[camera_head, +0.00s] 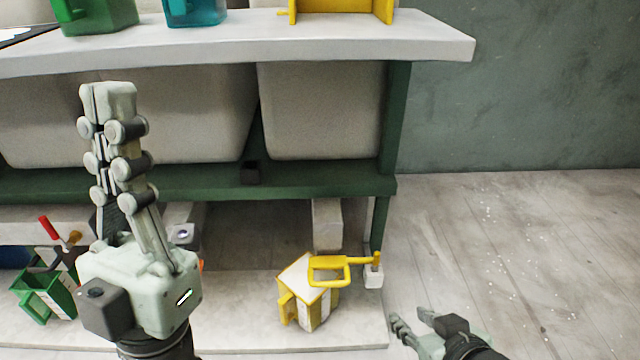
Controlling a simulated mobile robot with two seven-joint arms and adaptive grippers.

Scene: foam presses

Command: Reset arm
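My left gripper (107,100) points upward at the left, in front of the bench's storage bins. Its two fingertips meet, and I see nothing between them. My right gripper (412,318) is low at the bottom edge, right of the bench's leg and over the wooden floor. Its fingertips look apart, with nothing visible between them. Its wrist is partly cut off by the frame.
A pale-topped bench (430,42) carries a green container (95,15), a teal container (197,12) and a yellow stand (335,18). Large beige bins (320,110) sit beneath. A yellow-and-white container (312,308) and a green tool holder (50,292) stand low. The right floor is clear.

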